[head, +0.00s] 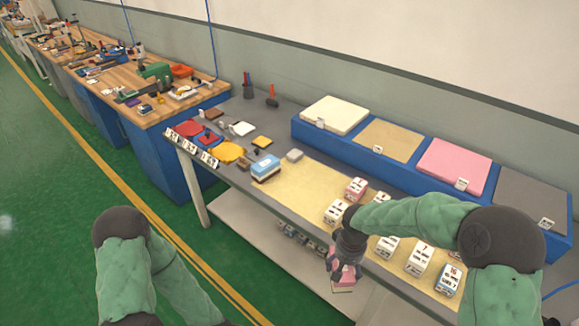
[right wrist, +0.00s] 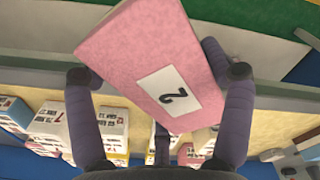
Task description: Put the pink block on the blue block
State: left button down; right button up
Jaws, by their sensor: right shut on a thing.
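My right gripper (head: 345,272) is shut on the pink block (head: 343,287), in front of the table's near edge. In the right wrist view, the pink block (right wrist: 140,50) sits tilted between the two dark fingers of the gripper (right wrist: 160,75), with a white numbered label facing the camera. The blue block (head: 265,171), with a pale label on top, stands on the table left of the gripper and apart from it. My left gripper is out of view; only part of my left arm shows.
Several numbered white blocks (head: 418,259) stand on the tan mat (head: 300,187), one with a pink top (head: 356,186). A long blue stand (head: 400,172) with coloured pads runs along the back. Small coloured pieces (head: 228,152) lie left of the blue block.

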aim_at(265, 162)
jog(key=i+j+z, duration=0.15)
jog(key=j+z, duration=0.3)
jog(key=i+j+z, duration=0.1)
jog(key=j+z, duration=0.2)
jog(key=z, duration=0.2)
jog(key=j, duration=0.8)
jog(key=i+j, duration=0.15)
jog(key=j, duration=1.5)
jog(key=i+u, duration=0.05)
